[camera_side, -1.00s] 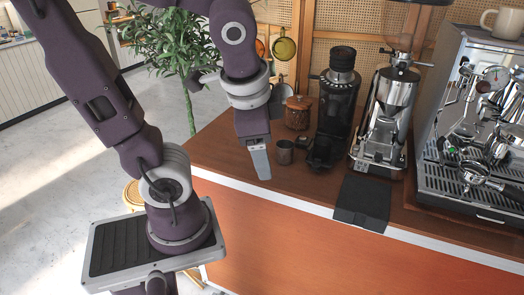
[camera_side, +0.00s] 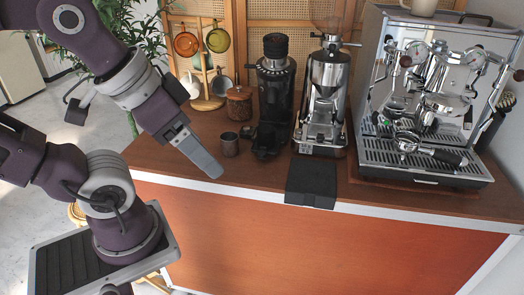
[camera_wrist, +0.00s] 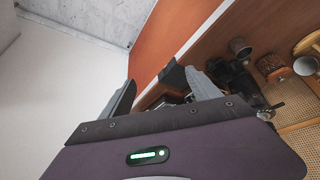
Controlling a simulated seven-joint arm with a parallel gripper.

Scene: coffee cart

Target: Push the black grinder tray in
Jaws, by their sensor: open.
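The black grinder (camera_side: 275,95) stands on the wooden counter, with its low black tray (camera_side: 263,143) at the base, facing the counter's front. How far the tray sticks out is hard to tell. The grinder also shows in the wrist view (camera_wrist: 238,82), partly hidden behind a finger. My gripper (camera_side: 207,162) is open and empty, left of the tray and apart from it, tilted down to the right near the counter's front edge. Its two fingers (camera_wrist: 160,76) stand wide apart in the wrist view.
A small metal cup (camera_side: 229,145) stands between my gripper and the tray. A chrome grinder (camera_side: 325,95) and an espresso machine (camera_side: 425,95) stand to the right. A black mat (camera_side: 311,180) hangs over the front edge. A wooden jar (camera_side: 239,103) stands behind the cup.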

